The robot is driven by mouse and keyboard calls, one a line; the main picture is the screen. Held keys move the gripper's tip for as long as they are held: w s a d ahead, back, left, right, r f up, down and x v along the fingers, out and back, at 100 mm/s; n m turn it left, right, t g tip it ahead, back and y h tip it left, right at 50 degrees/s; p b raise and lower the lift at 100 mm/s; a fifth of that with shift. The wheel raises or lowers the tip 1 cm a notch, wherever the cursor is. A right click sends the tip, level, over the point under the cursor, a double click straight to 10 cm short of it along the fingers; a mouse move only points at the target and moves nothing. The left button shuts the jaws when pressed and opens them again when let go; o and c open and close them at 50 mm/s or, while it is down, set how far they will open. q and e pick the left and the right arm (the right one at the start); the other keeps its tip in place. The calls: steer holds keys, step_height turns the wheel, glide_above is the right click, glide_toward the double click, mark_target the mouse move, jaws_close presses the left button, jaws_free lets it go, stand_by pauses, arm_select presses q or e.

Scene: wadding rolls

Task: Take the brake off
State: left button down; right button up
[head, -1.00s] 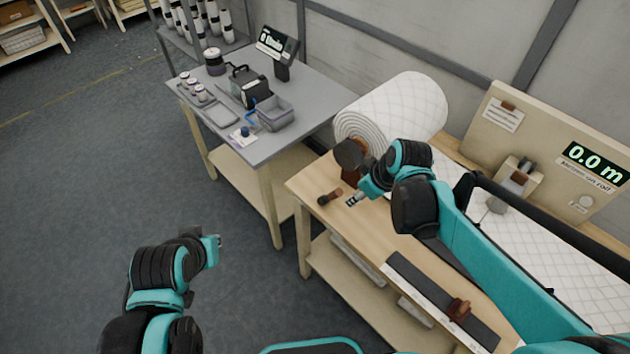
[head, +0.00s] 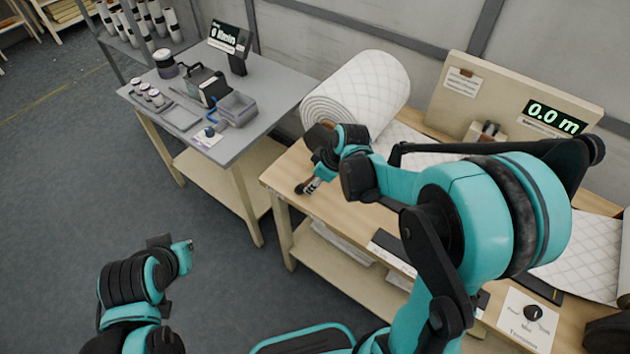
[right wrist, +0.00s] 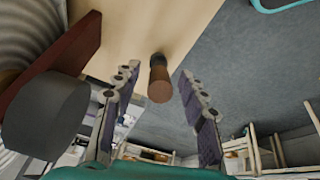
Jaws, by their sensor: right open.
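A short dark handle with a brown end (right wrist: 159,82), which looks like the brake lever, sticks out at the table's near left corner. In the head view its dark tip (head: 300,188) shows just beside my right gripper (head: 313,185). In the right wrist view the open fingers of my right gripper (right wrist: 160,100) stand on either side of the handle, with gaps and no clear contact. A red-brown bracket (right wrist: 62,62) with a grey round end (right wrist: 45,118) stands left of the fingers. My left gripper (head: 187,247) hangs over the floor at lower left; its jaws are unclear.
The white quilted wadding roll (head: 357,88) lies behind my right gripper on the wooden table (head: 285,182). A board with a 0.0 m display (head: 553,117) stands behind. A grey side table (head: 270,100) with tools is at left. A dial card (head: 528,318) is at lower right.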

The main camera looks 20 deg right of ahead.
steer(key=shift+c, duration=0.4)
jaws_close()
